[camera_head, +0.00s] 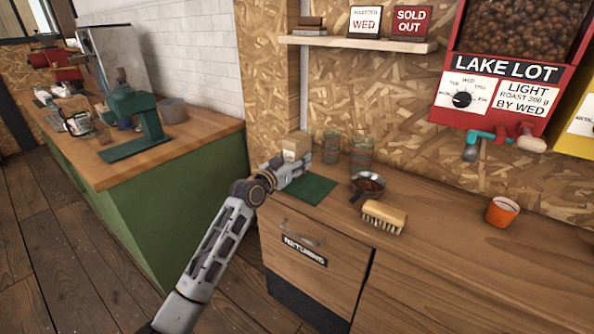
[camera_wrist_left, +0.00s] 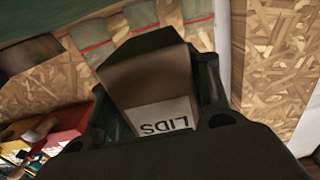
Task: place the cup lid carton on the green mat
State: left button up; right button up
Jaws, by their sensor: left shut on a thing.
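The cup lid carton (camera_head: 296,147) is a small tan box; in the left wrist view it fills the middle, with a white label (camera_wrist_left: 162,118) reading LIDS. My left gripper (camera_head: 293,164) is shut on the carton, with a finger on either side of it in the left wrist view. The green mat (camera_head: 313,190) lies flat on the wooden counter, and its bare near part shows. The carton appears over the mat's far left end in the head view; I cannot tell whether it touches the mat. My right gripper is in neither view.
Striped glasses (camera_head: 361,152) stand behind the mat to the right. A small dark pan (camera_head: 368,187) and a brush (camera_head: 384,216) lie right of the mat. An orange cup (camera_head: 502,211) stands farther right. A shelf (camera_head: 355,43) hangs above.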

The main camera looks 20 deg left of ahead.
pick_arm(q)
jog(key=shift+f, duration=0.1)
jog(key=shift+f, duration=0.3)
notch_tip(320, 180, down, 2)
jog(key=shift+f+b, duration=0.2)
jog(key=shift+b, duration=0.2)
jog(key=shift+f, duration=0.3)
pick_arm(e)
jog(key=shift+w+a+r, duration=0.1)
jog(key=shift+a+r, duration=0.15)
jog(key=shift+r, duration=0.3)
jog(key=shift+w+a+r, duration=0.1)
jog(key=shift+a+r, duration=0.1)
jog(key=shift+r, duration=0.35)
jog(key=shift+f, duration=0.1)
pick_arm(q)
jog(key=o, duration=0.7)
jog(key=shift+f, duration=0.1)
jog(key=shift+c, duration=0.2)
jog(key=o, duration=0.4)
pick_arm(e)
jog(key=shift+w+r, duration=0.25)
